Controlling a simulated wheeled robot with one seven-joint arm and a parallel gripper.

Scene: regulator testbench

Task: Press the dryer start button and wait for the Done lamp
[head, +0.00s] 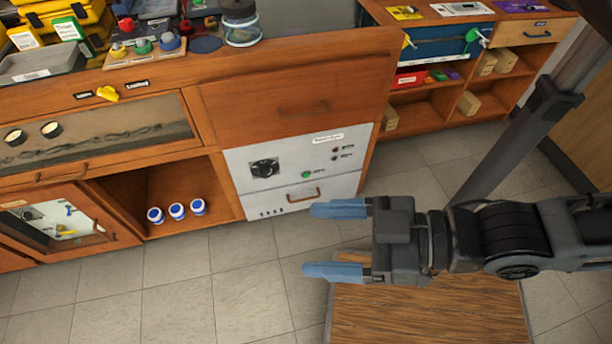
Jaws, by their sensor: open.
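The dryer (285,190) is a white panel unit built into the lower part of the wooden cabinet. It has a black dial (264,169), a green button (306,174), and two small dark lamps (336,150) with labels too small to read. I cannot tell whether either lamp is lit. A drawer-like handle (303,195) sits below the button. My gripper (335,240) is open and empty, with its blue fingers pointing left. In the picture it is below and right of the dryer, apart from the button.
A wooden-topped platform (430,318) is beneath my gripper. Three blue-and-white jars (177,210) stand in the open compartment left of the dryer. Colored knobs (143,46) and a glass jar (242,32) are on the countertop. Tiled floor (180,285) is clear in front.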

